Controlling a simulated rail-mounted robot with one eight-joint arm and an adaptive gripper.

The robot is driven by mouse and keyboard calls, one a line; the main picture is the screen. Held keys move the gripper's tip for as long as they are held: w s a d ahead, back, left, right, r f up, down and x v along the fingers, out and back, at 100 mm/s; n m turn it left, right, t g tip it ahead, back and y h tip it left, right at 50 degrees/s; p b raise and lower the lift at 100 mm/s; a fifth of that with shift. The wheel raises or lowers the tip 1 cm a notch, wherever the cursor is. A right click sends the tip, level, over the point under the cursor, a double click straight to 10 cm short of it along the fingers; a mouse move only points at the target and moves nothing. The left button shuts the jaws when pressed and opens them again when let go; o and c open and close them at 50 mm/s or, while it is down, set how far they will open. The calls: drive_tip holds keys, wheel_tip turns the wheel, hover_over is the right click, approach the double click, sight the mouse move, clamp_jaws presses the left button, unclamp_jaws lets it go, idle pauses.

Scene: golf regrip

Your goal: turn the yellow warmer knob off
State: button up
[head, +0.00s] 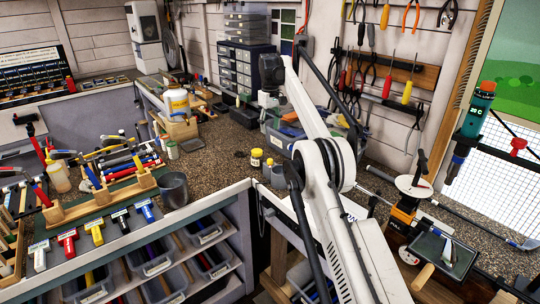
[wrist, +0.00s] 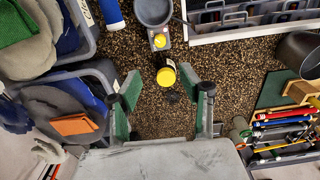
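In the wrist view, the yellow warmer knob (wrist: 160,41) is a small yellow disc on the grey front of a warmer that bears a round grey cup (wrist: 153,12). In the head view, the knob shows as a small yellow spot (head: 270,162) beside grey cups. A jar with a yellow lid (wrist: 165,76) stands just below the knob in the wrist view. My gripper (wrist: 168,88) is open and empty, its two green-padded fingers wide apart, with the jar beyond the gap. The knob lies farther up the picture than the fingertips. The knob's pointer is too small to read.
Grey bins with cloths (wrist: 62,78) lie left of my fingers in the wrist view. A rack of colored tools (wrist: 285,125) and a dark bucket (wrist: 300,50) are at the right. Speckled counter (wrist: 235,75) is clear between. A drawer unit edge (wrist: 250,32) runs along the top.

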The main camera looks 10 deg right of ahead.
sight(270, 161)
wheel_tip(270, 161, down, 15)
drive_tip(key=b, duration=0.4)
drive_tip(key=shift+w+f, duration=0.1)
drive_tip(key=shift+f, duration=0.05)
idle(0.5)
clamp_jaws()
